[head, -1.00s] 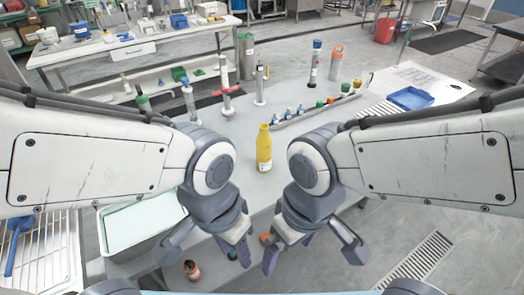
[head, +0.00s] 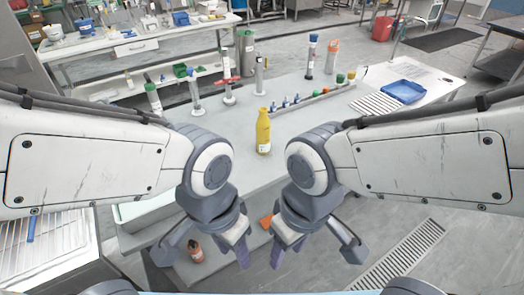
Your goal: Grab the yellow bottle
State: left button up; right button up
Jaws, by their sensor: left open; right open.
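The yellow bottle (head: 263,133) stands upright on the grey table (head: 330,115), in the middle of the head view, with a pale label on its front. My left gripper (head: 205,255) is open and empty, on the near side of the bottle and to its left. My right gripper (head: 312,255) is open and empty, on the near side and to the right. Neither gripper touches the bottle. The bottle shows in the gap between my two arms.
Several tall cylinders, one a blue-topped cylinder (head: 311,55), stand behind the bottle. A rack of small bottles (head: 312,98) lies behind it to the right. A blue tray (head: 403,92) is at the far right. An orange-brown bottle (head: 196,252) stands lower, near my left gripper.

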aim_at(263, 126)
jog(key=k, duration=0.9)
jog(key=z, duration=0.75)
jog(key=i, duration=1.5)
jog(key=u, duration=0.85)
jog(key=i, duration=0.8)
jog(key=u, duration=0.85)
